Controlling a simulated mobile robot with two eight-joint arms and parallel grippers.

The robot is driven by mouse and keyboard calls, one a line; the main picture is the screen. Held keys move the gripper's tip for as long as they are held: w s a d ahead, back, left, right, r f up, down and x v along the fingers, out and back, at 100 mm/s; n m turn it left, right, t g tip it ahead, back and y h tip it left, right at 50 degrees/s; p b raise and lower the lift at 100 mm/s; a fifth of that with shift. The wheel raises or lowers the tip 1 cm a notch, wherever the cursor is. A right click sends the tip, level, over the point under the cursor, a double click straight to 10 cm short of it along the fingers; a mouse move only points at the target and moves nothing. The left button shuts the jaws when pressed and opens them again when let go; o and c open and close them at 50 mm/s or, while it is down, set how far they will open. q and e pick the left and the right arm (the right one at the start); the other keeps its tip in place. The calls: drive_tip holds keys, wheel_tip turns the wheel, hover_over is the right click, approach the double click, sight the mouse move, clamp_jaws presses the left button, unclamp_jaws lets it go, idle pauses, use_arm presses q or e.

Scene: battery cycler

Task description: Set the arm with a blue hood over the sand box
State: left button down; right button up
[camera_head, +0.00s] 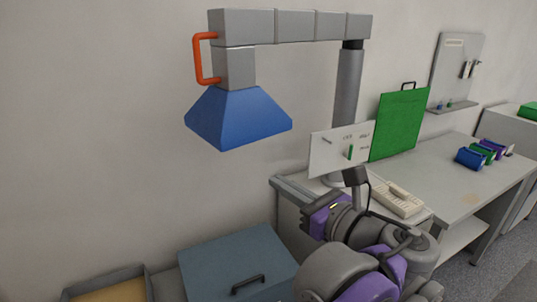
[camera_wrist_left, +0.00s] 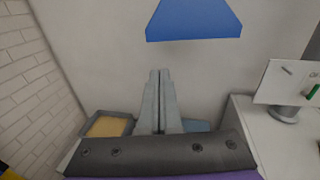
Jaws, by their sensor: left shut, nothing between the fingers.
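The swing arm (camera_head: 295,25) is a grey jointed boom on a post, with an orange handle (camera_head: 198,58) at its left end. Its blue hood (camera_head: 238,118) hangs from that end, high above the lidded blue-grey box. The hood also shows at the top of the left wrist view (camera_wrist_left: 195,20). The sand box (camera_head: 72,297), an open grey tray with tan sand, is at the lower left, left of the hood; it shows in the left wrist view too (camera_wrist_left: 88,120). My left gripper (camera_head: 276,182) is shut and empty, below and right of the hood, apart from the handle. My right gripper is out of view.
The blue-grey box (camera_head: 215,262) with a black handle stands right of the sand box. A desk (camera_head: 455,180) at right holds a white panel (camera_head: 335,155), a green board (camera_head: 400,125), a phone (camera_head: 397,200) and small coloured bins. The wall beside the hood is bare.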

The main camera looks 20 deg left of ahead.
use_arm(q)
drive_tip(key=p, duration=0.2)
approach(235, 147)
drive_tip(key=shift+t, duration=0.3)
drive_tip(key=x, duration=0.7)
drive_tip(key=shift+s+f, duration=0.1)
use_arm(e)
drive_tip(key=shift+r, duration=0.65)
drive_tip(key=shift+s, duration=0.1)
